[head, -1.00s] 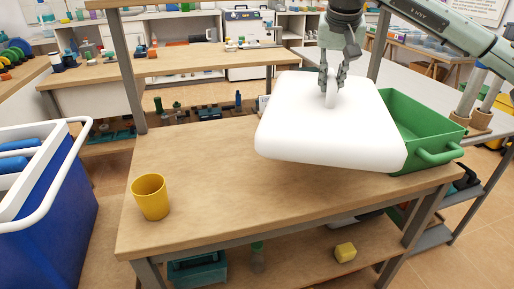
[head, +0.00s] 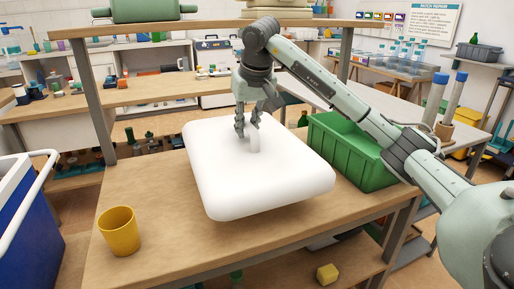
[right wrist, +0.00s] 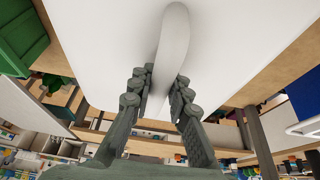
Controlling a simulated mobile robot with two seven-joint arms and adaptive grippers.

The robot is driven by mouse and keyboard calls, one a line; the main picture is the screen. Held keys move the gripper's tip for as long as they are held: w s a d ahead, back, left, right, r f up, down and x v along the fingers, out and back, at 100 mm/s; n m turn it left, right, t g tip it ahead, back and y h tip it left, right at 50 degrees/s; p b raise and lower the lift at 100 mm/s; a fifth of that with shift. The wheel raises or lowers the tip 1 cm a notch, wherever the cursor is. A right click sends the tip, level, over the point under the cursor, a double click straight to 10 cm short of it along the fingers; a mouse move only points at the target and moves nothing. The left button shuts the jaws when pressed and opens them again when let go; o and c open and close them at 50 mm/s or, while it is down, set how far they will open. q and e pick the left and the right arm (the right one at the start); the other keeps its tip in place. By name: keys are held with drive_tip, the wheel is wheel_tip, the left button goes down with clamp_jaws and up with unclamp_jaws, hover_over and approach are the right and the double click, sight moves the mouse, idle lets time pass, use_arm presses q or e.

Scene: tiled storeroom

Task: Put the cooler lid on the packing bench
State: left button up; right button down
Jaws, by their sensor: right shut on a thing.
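The cooler lid (head: 250,180) is a big white slab with rounded corners and an upright handle (head: 255,143) on top. My right gripper (head: 250,128) is shut on this handle from above. In the right wrist view its fingers (right wrist: 165,80) lie on either side of the handle, with the lid (right wrist: 95,45) filling the upper part. The lid is roughly level over the middle of the packing bench (head: 150,250), low over the wooden top. I cannot tell whether its underside touches the top. My left gripper is not in view.
A yellow cup (head: 118,232) stands at the bench's front left. A green crate (head: 345,150) stands on the right, close to the lid. A blue cooler box (head: 35,225) is at the left edge. A shelf (head: 190,27) crosses above the bench's back. Bare wood shows in front.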

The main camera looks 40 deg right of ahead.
drive_tip(key=shift+s+d+f, duration=0.3)
drive_tip(key=shift+d+f, duration=0.1)
drive_tip(key=shift+d, duration=0.15)
drive_tip(key=shift+s+d+f, duration=0.3)
drive_tip(key=shift+d+f, duration=0.05)
drive_tip(key=shift+d, duration=0.2)
wheel_tip(320, 180, down, 3)
drive_tip(key=shift+f, duration=0.4)
drive_tip(key=shift+f, duration=0.1)
drive_tip(key=c, duration=1.4)
unclamp_jaws()
drive_tip(key=shift+c, duration=0.2)
